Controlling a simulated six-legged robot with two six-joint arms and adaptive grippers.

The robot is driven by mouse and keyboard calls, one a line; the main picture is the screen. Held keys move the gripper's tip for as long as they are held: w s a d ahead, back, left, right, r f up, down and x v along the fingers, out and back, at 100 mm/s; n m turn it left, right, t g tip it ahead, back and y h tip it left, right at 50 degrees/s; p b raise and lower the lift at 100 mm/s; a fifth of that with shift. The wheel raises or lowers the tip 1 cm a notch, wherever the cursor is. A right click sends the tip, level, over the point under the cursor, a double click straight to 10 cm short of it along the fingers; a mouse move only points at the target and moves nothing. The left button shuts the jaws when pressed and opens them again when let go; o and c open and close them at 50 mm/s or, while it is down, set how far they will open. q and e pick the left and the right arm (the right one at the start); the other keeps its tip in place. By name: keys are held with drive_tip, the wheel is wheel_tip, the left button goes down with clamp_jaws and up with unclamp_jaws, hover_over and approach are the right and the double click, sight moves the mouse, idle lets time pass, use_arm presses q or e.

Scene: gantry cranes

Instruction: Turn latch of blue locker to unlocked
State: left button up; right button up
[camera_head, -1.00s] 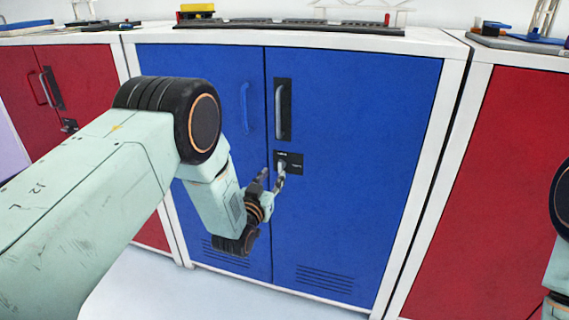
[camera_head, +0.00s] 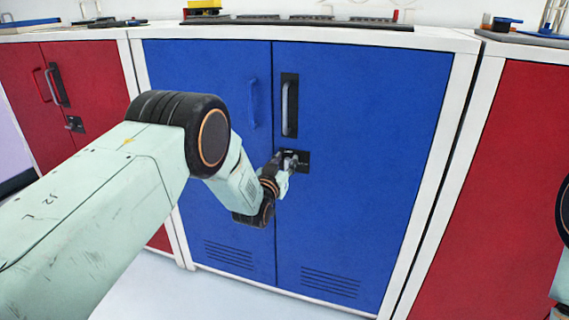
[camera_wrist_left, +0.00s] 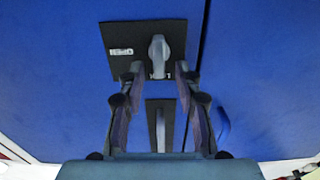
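The blue locker (camera_head: 360,130) stands in front of me with both doors closed. Its latch is a grey knob on a black plate (camera_head: 304,161), below the right door's handle (camera_head: 288,106). My left gripper (camera_head: 283,160) is at the latch and partly covers it. In the left wrist view, the latch knob (camera_wrist_left: 158,48) stands lengthwise on its plate (camera_wrist_left: 118,36), with a small white label beside it that I cannot read. The fingers (camera_wrist_left: 159,74) are apart, one on each side of the knob's near end; contact is not clear. My right gripper is out of view.
Red lockers stand on the left (camera_head: 88,92) and right (camera_head: 498,180). The left blue door has a blue handle (camera_head: 252,104). Rails and a yellow part (camera_head: 204,5) lie on top of the blue locker. The pale floor (camera_head: 220,295) in front is clear.

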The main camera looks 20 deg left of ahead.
use_arm(q)
clamp_jaws()
idle(0.5)
drive_tip(key=m, duration=0.3)
drive_tip(key=shift+d, duration=0.3)
drive_tip(key=shift+d+f+m, duration=0.25)
drive_tip(key=shift+m, duration=2.25)
drive_tip(key=shift+d+f+m, duration=0.2)
drive_tip(key=shift+f+m, duration=0.05)
drive_tip(key=shift+m, duration=2.25)
drive_tip(key=shift+d+f+m, duration=0.25)
drive_tip(key=shift+m, duration=2.25)
